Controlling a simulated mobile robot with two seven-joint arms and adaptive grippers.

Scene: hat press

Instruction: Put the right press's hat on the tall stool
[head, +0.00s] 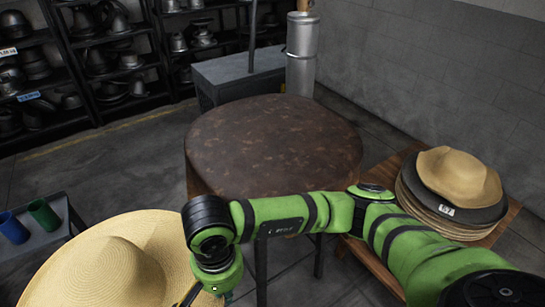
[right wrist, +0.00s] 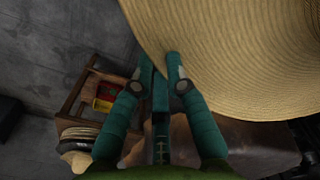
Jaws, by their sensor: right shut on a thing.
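A wide-brimmed straw hat (head: 105,265) fills the lower left of the head view, its lower part cut off by the frame. My right gripper (head: 188,296) is shut on its brim at the right edge. In the right wrist view, the brim (right wrist: 240,50) spreads at upper right and my right gripper's fingertips (right wrist: 161,62) pinch its edge. The tall stool (head: 275,140) has a round, mottled brown top and dark legs. It stands mid-view beyond my right arm, its top bare. The hat is left of and nearer than the stool. My left gripper is not in view.
A low wooden table (head: 400,165) at right bears a stack of hats (head: 460,185). A grey box (head: 235,75) and metal cylinder (head: 301,52) stand behind the stool. Blue and green cups (head: 44,214) sit on a dark stand at left. Shelves of hat forms line the back.

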